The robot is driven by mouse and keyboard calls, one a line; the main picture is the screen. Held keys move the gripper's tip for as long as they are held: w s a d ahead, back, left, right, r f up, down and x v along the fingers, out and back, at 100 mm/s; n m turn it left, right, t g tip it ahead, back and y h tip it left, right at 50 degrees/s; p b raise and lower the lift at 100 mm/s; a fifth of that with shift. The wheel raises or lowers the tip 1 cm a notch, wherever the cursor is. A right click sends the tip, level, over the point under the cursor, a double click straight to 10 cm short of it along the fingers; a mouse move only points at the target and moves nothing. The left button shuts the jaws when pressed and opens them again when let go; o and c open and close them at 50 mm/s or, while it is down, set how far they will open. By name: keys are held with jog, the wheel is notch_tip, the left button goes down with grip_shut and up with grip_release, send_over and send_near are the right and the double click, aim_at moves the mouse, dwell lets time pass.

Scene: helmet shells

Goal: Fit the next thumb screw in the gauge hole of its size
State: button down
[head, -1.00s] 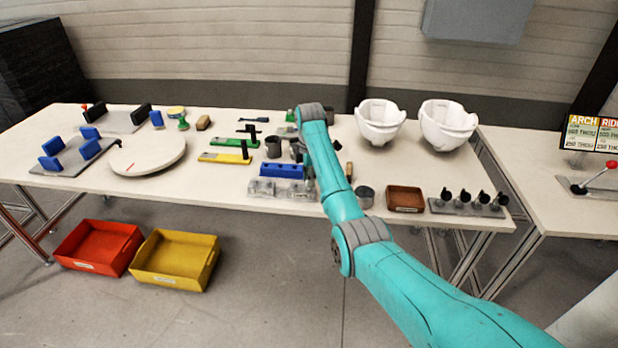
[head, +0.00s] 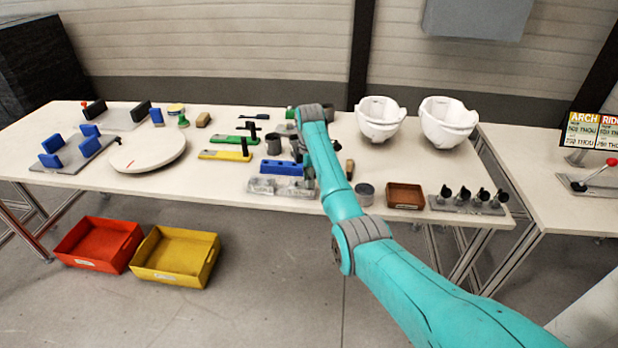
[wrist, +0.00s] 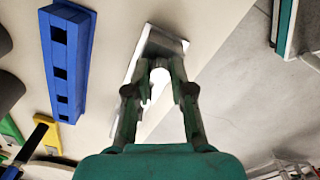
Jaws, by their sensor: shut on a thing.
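A blue block (head: 282,168) on the table has a row of square dark openings; it shows lengthwise at the left of the wrist view (wrist: 67,65). Pale grey pieces (head: 280,187) lie in front of it, near the table's front edge. My gripper (wrist: 158,88) is shut around a small, bright pale thing (wrist: 160,78), which I take to be a thumb screw; its shape is washed out. The gripper is above a pale grey plate (wrist: 165,42), beside the blue block. In the head view, my arm hides most of the gripper. Hole sizes cannot be read.
A grey cup (head: 365,193), a brown tray (head: 405,196) and a rack of black knobs (head: 467,206) stand right of my arm. White helmet shells (head: 380,118) are behind. Green (head: 232,140) and yellow (head: 225,155) tools lie left. Red (head: 98,245) and yellow (head: 176,257) bins are on the floor.

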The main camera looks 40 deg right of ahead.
jog(key=shift+f, duration=0.2)
dwell(0.4)
jog(key=c, duration=0.9)
grip_release()
jog(key=shift+r, duration=3.75)
